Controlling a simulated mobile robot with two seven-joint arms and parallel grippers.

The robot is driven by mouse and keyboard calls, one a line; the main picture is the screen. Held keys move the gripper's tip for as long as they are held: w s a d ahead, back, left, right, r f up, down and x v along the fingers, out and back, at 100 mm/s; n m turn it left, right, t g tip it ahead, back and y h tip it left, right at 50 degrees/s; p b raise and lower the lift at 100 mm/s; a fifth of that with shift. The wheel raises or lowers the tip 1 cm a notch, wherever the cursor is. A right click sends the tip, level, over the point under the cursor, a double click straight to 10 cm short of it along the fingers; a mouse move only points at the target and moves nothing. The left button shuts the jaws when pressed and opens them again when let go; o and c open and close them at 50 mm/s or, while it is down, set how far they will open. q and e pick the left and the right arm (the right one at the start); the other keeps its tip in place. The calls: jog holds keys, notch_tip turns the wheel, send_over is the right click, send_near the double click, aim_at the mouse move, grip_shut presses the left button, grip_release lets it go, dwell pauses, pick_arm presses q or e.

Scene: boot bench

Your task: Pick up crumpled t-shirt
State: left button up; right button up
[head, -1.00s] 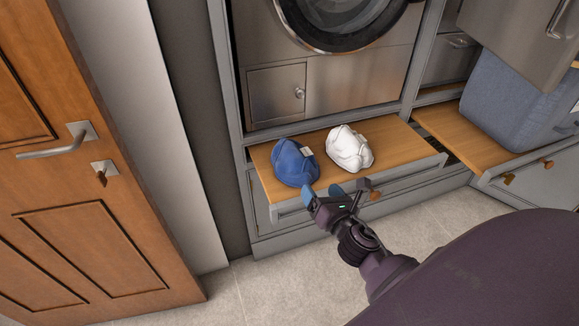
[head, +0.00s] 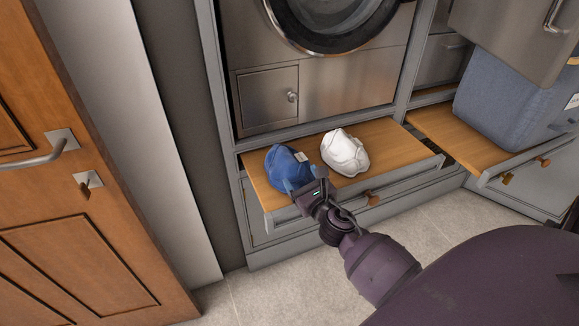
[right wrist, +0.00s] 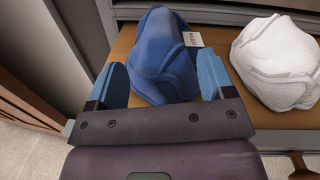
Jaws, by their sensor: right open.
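A blue crumpled cloth (head: 283,164) with a small white label lies on the left part of a pulled-out wooden shelf (head: 387,139). A white crumpled cloth (head: 345,152) lies to its right. My right gripper (head: 300,187) is at the near side of the blue cloth and hides part of it. In the right wrist view, the blue cloth (right wrist: 163,58) stands between the two spread blue fingers of my right gripper (right wrist: 163,85). The fingers are open. The white cloth (right wrist: 277,62) is outside them, to the right. My left gripper is not in view.
A washing machine (head: 330,18) stands behind and above the shelf. A second pulled-out shelf on the right bears a blue-grey basket (head: 510,103). A wooden door (head: 85,230) stands at the left. The floor (head: 280,290) in front is clear.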

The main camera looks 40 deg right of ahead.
aim_at(300, 177)
jog(key=w, duration=0.2)
jog(key=w+f, duration=0.1)
jog(key=shift+w+d, duration=0.25)
jog(key=shift+d, duration=0.15)
jog(key=shift+w+d, duration=0.1)
jog(key=shift+w, duration=0.2)
jog(key=shift+w+r, duration=0.1)
jog(key=shift+w, duration=0.1)
jog(key=c, duration=1)
jog(key=shift+c, duration=0.4)
jog(key=shift+r, duration=0.4)
notch_tip(300, 177, up, 7)
jog(key=p, duration=0.3)
jog(key=shift+r, duration=0.1)
pick_arm(q)
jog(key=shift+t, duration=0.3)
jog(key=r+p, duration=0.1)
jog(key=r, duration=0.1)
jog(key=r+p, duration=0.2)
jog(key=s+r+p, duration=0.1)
jog(key=p, duration=0.1)
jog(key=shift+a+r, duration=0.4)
pick_arm(e)
notch_tip(300, 177, up, 12)
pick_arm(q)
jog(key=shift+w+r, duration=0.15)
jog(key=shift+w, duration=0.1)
